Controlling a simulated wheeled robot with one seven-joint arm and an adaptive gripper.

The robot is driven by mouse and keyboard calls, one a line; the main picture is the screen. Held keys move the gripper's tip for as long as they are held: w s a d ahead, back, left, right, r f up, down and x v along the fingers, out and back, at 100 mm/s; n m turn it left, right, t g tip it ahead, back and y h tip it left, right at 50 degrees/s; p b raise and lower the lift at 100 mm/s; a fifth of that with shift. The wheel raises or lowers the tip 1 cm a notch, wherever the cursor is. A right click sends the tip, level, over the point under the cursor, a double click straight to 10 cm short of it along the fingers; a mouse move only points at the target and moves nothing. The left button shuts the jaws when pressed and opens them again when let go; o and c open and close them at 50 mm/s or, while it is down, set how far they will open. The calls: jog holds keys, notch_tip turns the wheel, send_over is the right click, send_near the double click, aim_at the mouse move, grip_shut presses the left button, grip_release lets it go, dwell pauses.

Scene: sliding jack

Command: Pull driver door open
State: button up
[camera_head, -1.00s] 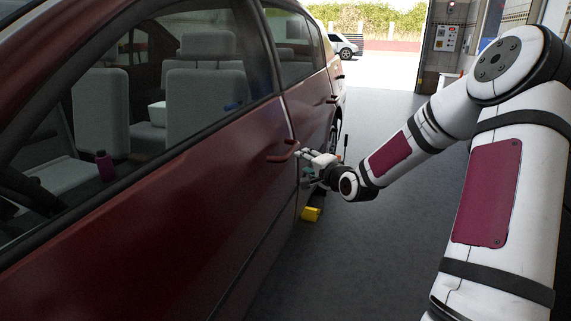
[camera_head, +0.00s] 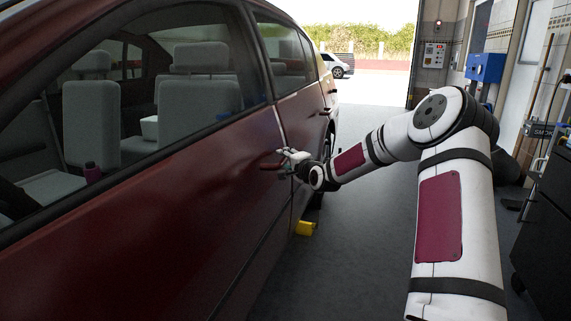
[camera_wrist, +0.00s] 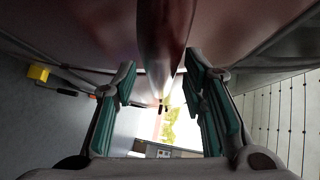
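The dark red car's driver door (camera_head: 170,215) is closed, level with the car's side. Its red handle (camera_head: 271,166) sticks out near the door's rear edge. My gripper (camera_head: 291,158) is at the handle's rear end, close to the door. In the wrist view the handle (camera_wrist: 165,40) reaches down from the top between the two green-padded fingers (camera_wrist: 160,88). The fingers are apart, with a visible gap on each side of the handle. Whether a fingertip touches the door is not clear.
A yellow block (camera_head: 305,228) lies on the floor beside the car. Clear grey floor (camera_head: 365,220) lies between the car and a dark cabinet (camera_head: 545,235) at the right.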

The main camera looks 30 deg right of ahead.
jog(key=shift+w, duration=0.4)
jog(key=shift+c, duration=0.4)
grip_shut()
jog(key=shift+s+d, duration=0.1)
